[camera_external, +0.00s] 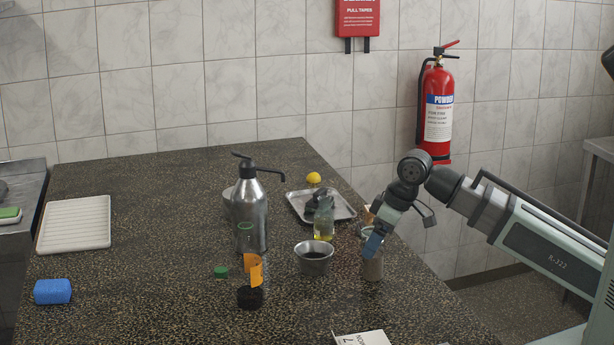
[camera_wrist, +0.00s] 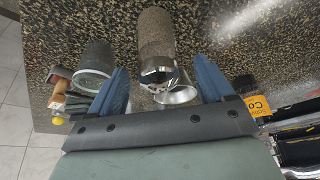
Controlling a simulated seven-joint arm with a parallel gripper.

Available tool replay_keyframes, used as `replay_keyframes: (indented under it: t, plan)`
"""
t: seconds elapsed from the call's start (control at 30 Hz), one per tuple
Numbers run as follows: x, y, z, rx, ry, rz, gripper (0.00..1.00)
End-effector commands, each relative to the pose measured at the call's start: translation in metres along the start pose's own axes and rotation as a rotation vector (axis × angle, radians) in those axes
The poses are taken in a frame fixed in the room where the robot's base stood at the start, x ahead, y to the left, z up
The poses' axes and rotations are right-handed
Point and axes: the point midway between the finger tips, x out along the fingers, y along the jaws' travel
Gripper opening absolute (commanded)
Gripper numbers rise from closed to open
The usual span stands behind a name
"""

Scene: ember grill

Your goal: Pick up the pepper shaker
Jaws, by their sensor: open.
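The pepper shaker (camera_external: 372,268) is a brownish cylinder standing upright on the speckled counter at the right. In the wrist view the shaker (camera_wrist: 156,35) shows a speckled brown body and a shiny metal top. My gripper (camera_external: 374,243) is over the shaker's upper part in the external view and hides some of it. In the wrist view the blue fingers of my gripper (camera_wrist: 160,68) are apart, one on each side of the shaker, with visible gaps. Whether a fingertip touches it cannot be told.
A metal bowl (camera_external: 314,259) stands just left of the shaker, with an oil bottle (camera_external: 324,220) and a metal tray (camera_external: 342,208) behind. A metal pump bottle (camera_external: 249,210) and an orange-labelled item (camera_external: 255,270) stand farther left. The front left counter is mostly free.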

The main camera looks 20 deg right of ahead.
Motion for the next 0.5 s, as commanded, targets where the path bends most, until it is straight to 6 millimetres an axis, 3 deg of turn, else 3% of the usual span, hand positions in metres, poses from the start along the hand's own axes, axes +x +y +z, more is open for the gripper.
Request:
replay_keyframes:
  t: [0.3, 0.5]
  plan:
    - [0.033, 0.001, 0.001, 0.0, -0.002, 0.0, 0.81]
    - [0.036, 0.001, 0.001, 0.0, 0.0, 0.001, 0.81]
